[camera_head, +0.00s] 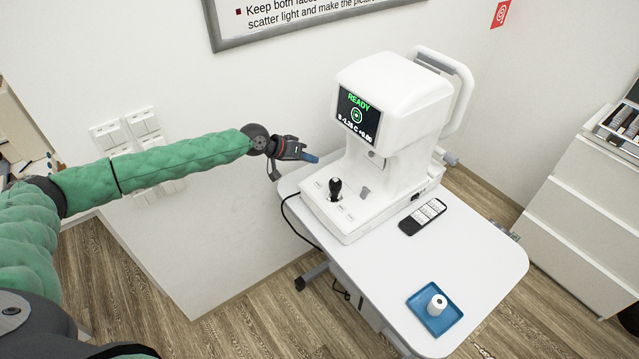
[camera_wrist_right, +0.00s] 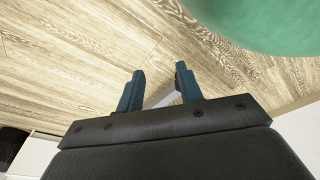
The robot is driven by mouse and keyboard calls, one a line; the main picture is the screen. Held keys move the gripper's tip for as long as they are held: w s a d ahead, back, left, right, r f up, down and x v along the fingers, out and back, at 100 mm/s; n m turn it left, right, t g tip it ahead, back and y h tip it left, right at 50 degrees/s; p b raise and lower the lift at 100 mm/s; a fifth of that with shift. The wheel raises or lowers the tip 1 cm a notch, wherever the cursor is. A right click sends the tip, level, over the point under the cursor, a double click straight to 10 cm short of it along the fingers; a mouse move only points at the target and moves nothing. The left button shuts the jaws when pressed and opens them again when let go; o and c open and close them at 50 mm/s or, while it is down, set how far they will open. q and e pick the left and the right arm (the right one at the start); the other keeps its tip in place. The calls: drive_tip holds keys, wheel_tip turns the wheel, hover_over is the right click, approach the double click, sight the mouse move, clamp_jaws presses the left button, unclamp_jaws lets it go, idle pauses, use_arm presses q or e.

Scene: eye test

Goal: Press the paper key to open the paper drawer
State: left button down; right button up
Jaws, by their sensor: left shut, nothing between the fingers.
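The white eye-test machine (camera_head: 395,105) stands on a white table, with a lit screen (camera_head: 357,115) reading READY. Its base (camera_head: 352,222) carries a black joystick (camera_head: 335,188) and small flat keys (camera_head: 348,216) with labels too small to read, so I cannot tell which is the paper key. No open drawer shows on the machine. My left gripper (camera_head: 312,158) is shut and empty, its blue fingertips left of the machine's body and apart from the keys in the picture. My right gripper (camera_wrist_right: 160,72) is open, with two blue fingers apart above the wood floor.
A black remote (camera_head: 422,216) lies on the table (camera_head: 480,250) right of the machine. A blue tray (camera_head: 421,301) with a white paper roll (camera_head: 437,305) is near the front. A black cable (camera_head: 290,222) hangs at the left edge. White drawers (camera_head: 580,205) stand at right.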

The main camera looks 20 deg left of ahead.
sight(318, 185)
use_arm(q)
drive_tip(key=shift+f, duration=0.15)
